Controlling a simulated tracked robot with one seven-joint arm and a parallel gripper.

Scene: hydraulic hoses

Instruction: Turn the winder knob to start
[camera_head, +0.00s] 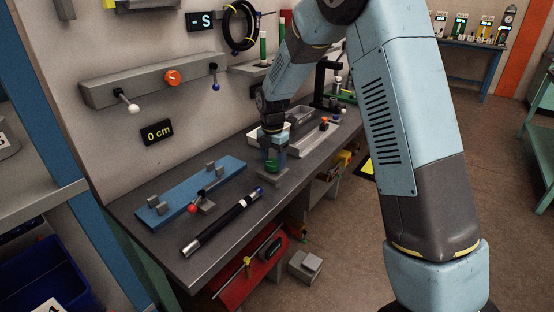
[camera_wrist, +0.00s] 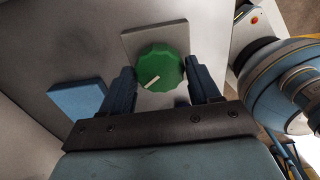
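The winder knob is a round green knob with a white pointer line, on a square grey plate (camera_wrist: 128,42) in the wrist view. The knob (camera_wrist: 162,68) sits between the two dark blue fingers of my gripper (camera_wrist: 162,82), one on each side. A narrow gap seems to show at both sides, so the fingers look open around it. The pointer line slants toward the lower left. In the head view my gripper (camera_head: 273,152) points down over the plate (camera_head: 272,180) near the bench's front edge and hides most of the knob.
A blue fixture (camera_head: 190,190) with grey blocks and a red-tipped lever lies left on the dark bench (camera_head: 165,243). A black hose (camera_head: 222,222) lies in front. A wall panel with levers (camera_head: 150,84) hangs above a display (camera_head: 157,132) reading "0 cm". Grey trays (camera_head: 318,137) stand to the right.

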